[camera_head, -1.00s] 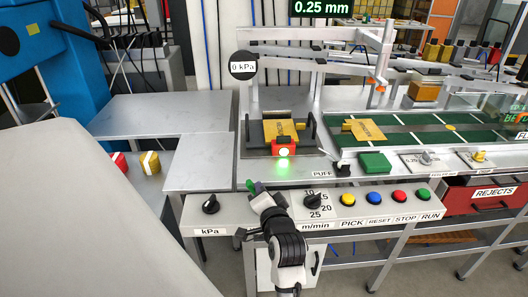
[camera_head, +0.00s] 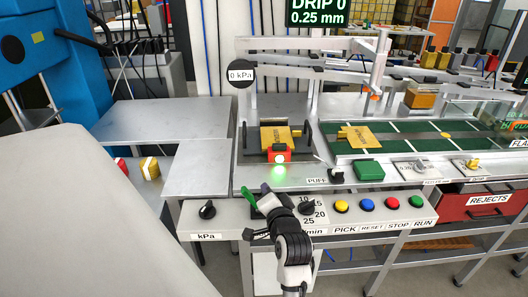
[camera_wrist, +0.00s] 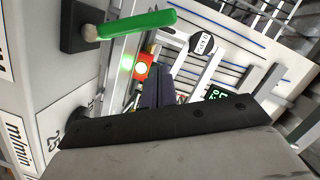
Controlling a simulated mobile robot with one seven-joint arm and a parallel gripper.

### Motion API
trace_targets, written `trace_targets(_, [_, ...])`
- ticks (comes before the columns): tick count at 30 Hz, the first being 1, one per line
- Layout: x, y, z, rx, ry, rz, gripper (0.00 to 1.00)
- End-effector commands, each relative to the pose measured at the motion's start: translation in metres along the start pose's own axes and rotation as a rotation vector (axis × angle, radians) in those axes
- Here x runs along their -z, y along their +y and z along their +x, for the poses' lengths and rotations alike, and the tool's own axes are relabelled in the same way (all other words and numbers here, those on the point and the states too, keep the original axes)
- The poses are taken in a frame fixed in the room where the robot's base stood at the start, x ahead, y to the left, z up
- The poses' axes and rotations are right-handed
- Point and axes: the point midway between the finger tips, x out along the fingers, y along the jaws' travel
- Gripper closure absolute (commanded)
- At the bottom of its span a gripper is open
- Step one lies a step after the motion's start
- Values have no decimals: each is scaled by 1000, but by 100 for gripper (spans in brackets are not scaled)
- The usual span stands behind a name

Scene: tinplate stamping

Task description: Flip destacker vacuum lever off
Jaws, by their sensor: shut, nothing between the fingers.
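The vacuum lever has a green handle (camera_head: 248,194) and stands on the front control panel, partly behind my gripper. The wrist view shows its green handle (camera_wrist: 138,24) at the top left, on a black square base (camera_wrist: 80,26). My gripper (camera_head: 266,189) is just right of the green handle in the head view. Its dark fingers (camera_wrist: 158,88) are shut and empty, and appear apart from the handle in the wrist view. A round gauge (camera_head: 241,74) reads 0 kPa.
A kPa knob (camera_head: 207,209) sits left of the lever. The m/min dial (camera_head: 307,204) is close to my gripper's right. Yellow (camera_head: 341,206), blue, red and green buttons line the panel. A red block (camera_head: 279,154) with a lit lamp stands behind.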

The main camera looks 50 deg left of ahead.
Motion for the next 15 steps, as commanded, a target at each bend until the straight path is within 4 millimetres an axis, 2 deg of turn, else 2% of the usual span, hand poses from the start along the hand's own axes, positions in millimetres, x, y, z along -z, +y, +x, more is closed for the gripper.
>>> trace_targets(9, [0,4,-67,-1,3,1,100])
trace_targets(15, [1,2,-93,-1,1,0,100])
